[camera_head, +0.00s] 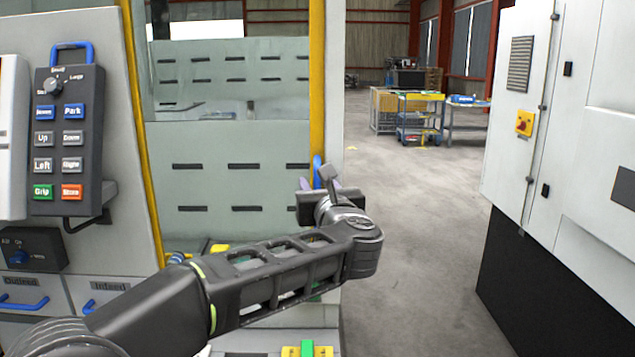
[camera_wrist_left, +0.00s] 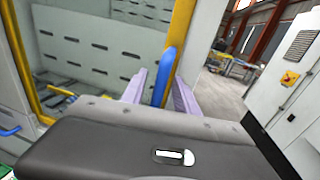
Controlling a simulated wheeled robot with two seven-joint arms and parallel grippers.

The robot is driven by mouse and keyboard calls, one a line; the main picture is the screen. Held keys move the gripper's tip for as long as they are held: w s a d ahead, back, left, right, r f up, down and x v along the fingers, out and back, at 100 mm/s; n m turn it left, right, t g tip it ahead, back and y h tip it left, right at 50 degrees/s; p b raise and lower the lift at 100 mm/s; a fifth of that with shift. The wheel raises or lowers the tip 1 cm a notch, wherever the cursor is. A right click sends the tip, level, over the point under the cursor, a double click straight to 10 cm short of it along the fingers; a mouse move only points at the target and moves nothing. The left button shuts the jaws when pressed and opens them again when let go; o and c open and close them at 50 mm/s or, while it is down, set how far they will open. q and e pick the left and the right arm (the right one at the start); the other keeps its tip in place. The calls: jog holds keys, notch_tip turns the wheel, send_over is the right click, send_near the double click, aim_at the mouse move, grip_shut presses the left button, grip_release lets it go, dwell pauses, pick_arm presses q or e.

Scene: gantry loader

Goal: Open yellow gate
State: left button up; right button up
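The yellow gate has a yellow frame post (camera_head: 318,80) and a pale translucent panel (camera_head: 230,135) with dark slots. It appears closed. Its blue upright handle (camera_head: 317,168) sits low on the right post. My left gripper (camera_head: 319,185) is at this handle, its purple fingers spread to either side. In the left wrist view, the blue handle (camera_wrist_left: 165,75) stands between the two fingers (camera_wrist_left: 162,88), with a gap visible at least on the left. Contact on the right side is unclear. My right gripper is not in view.
A control pendant (camera_head: 66,140) hangs on the machine wall at left, above drawers with blue handles (camera_head: 24,303). A white cabinet (camera_head: 560,120) with a red-yellow switch stands at right. Open grey floor (camera_head: 420,230) lies between. A cart (camera_head: 420,115) and tables stand far back.

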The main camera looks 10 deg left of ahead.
pick_arm(q)
jog(key=shift+c, duration=0.3)
grip_shut()
dwell(1.2)
